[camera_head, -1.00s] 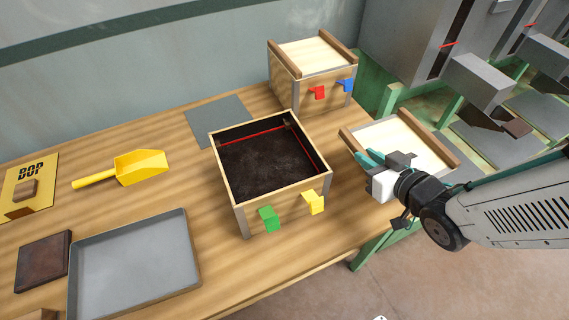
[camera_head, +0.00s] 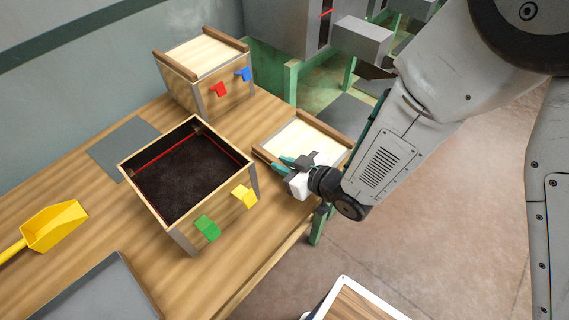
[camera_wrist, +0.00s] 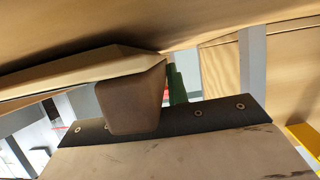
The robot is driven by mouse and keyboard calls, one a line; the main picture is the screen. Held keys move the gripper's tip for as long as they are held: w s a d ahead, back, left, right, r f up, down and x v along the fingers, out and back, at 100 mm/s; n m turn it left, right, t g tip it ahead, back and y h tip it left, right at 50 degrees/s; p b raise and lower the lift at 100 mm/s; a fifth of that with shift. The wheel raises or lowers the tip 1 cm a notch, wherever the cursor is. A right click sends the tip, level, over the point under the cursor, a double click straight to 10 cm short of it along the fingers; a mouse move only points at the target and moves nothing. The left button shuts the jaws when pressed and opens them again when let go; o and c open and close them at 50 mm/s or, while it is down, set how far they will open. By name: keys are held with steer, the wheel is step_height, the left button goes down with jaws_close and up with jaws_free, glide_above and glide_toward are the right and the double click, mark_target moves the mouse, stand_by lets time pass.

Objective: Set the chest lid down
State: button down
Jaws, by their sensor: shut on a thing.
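The chest lid (camera_head: 312,133), a cream panel with brown battens, is at the right end of the table, right of the open chest (camera_head: 178,227). My gripper (camera_head: 291,164) is shut on the lid's near batten. I cannot tell whether the lid touches the table or hangs just above it. The open chest holds dark soil-like material and has a green latch (camera_head: 207,228) and a yellow latch (camera_head: 244,196) in front. In the wrist view a brown batten end (camera_wrist: 132,102) shows close under a pale panel; the fingertips are not clear there.
A closed chest (camera_head: 225,97) with red and blue latches stands at the back. A grey mat (camera_head: 120,148), yellow scoop (camera_head: 53,226) and grey tray (camera_head: 105,290) lie to the left. Green-framed grey machinery (camera_head: 362,38) stands behind the lid. The table's right edge is near the lid.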

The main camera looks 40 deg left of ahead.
steer(key=c, duration=1.4)
jaws_free()
steer(key=shift+f, duration=0.1)
steer(key=shift+o, duration=0.2)
steer(key=v, duration=1.2)
steer(key=shift+w, duration=0.1)
